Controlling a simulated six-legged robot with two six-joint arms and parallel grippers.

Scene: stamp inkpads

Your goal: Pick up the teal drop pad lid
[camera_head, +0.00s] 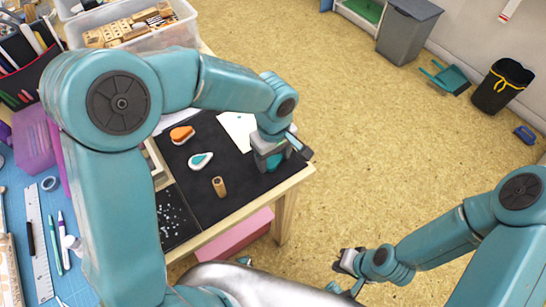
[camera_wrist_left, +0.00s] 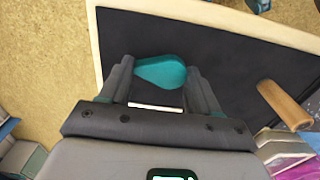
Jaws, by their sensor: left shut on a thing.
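The teal drop pad lid (camera_wrist_left: 160,71) is a smooth teal teardrop between the two fingers of my left gripper (camera_wrist_left: 158,82) in the wrist view. The fingers are shut on its sides, and its pointed end faces left. In the head view my left gripper (camera_head: 286,155) is over the right part of the black mat, and my wrist mostly hides the lid. A teal drop pad with a white rim (camera_head: 201,160) lies on the mat to its left. My right gripper (camera_head: 345,262) hangs over the floor at the lower right, too small to tell its opening.
An orange pad (camera_head: 182,134) and a wooden stamp (camera_head: 219,186) are on the black mat (camera_head: 240,180). The stamp also shows in the wrist view (camera_wrist_left: 284,104). White paper (camera_head: 237,129) lies behind. A clear bin of wooden blocks (camera_head: 135,30) stands at the back left.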

